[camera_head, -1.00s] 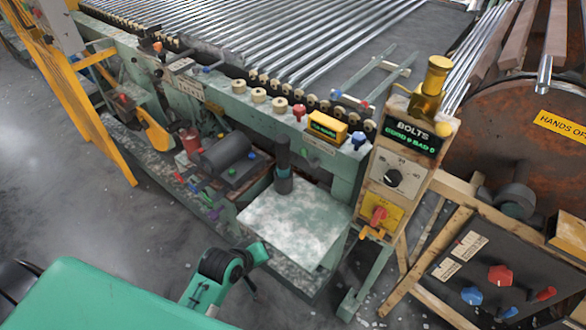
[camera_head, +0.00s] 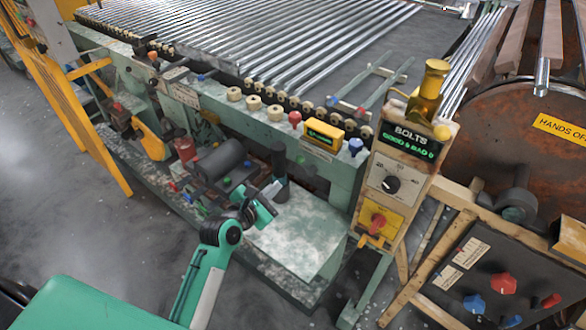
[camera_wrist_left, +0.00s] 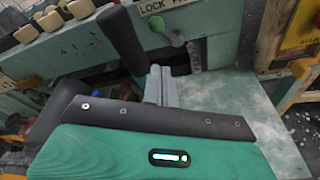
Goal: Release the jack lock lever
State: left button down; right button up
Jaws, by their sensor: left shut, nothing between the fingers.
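In the left wrist view a green lever with a rounded knob (camera_wrist_left: 158,25) hangs on the green frame just below a white label reading "LOCK" (camera_wrist_left: 162,5), partly cut off by the top edge. My left gripper (camera_wrist_left: 160,84) is shut and empty, its grey fingers pointing toward the frame, below the lever and apart from it. In the head view the left gripper (camera_head: 271,190) is beside the dark upright post (camera_head: 279,160), above the edge of the pale plate (camera_head: 300,235). The lever is too small to make out surely there. My right gripper is not in view.
The dark post (camera_wrist_left: 122,38) stands left of the lever in the wrist view. A control post with a "BOLTS" display (camera_head: 413,141) and yellow switch box (camera_head: 376,222) stands right of the plate.

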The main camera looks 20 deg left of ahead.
pick_arm(q)
jog(key=shift+w+a+r+n, duration=0.15)
jog(key=shift+w+r+n, duration=0.15)
jog(key=shift+r+n, duration=0.15)
jog(key=x, duration=1)
jog(key=shift+r, duration=0.15)
